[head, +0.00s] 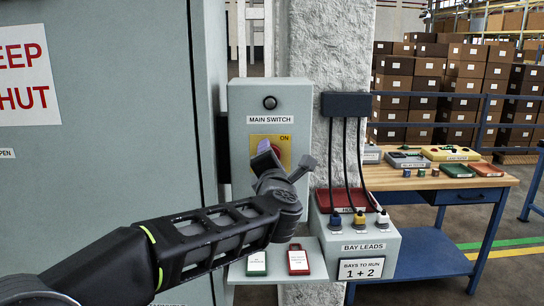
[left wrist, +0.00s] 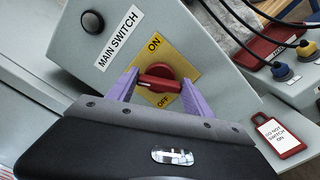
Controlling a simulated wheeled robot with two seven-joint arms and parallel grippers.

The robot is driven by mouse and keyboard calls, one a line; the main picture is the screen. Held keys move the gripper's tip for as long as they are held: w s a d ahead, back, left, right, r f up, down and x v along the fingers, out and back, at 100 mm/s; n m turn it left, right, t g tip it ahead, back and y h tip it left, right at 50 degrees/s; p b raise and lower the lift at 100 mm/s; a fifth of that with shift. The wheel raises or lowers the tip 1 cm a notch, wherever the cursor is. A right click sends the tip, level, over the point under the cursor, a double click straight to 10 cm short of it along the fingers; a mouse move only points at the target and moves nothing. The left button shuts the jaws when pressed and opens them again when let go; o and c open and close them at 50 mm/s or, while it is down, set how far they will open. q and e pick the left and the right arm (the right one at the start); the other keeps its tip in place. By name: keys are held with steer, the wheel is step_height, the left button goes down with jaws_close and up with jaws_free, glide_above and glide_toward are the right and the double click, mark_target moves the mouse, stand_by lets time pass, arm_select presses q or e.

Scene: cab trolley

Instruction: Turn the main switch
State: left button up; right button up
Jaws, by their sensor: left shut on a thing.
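The main switch box (head: 296,98) is a grey box with a dark round button or lamp and a "MAIN SWITCH" label. Its red rotary handle (left wrist: 160,80) sits on a yellow plate (left wrist: 153,50) marked ON and OFF. In the left wrist view the handle lies between the purple fingers of my left gripper (left wrist: 158,88), which is shut on it. The handle looks crosswise between the two marks. In the head view my left arm hides most of the handle, and the purple fingertips show at the yellow plate. My right gripper is not in view.
A green tag (head: 256,262) and a red "do not switch on" tag (head: 299,261) lie on a shelf below the box. The bay leads box (head: 350,262) with several cables stands to the right. A wooden bench (head: 430,181) is beyond. A large grey cabinet (head: 100,180) fills the left.

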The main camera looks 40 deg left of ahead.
arm_select(q)
steer(key=shift+f+m+p, duration=0.1)
steer(key=shift+m+p, duration=0.95)
steer(key=shift+m, duration=1.85)
steer(key=o, duration=1.4)
steer(key=shift+c, duration=0.2)
steer(key=b+v, duration=0.1)
steer(key=v, duration=0.6)
steer(key=shift+s+d, duration=0.3)
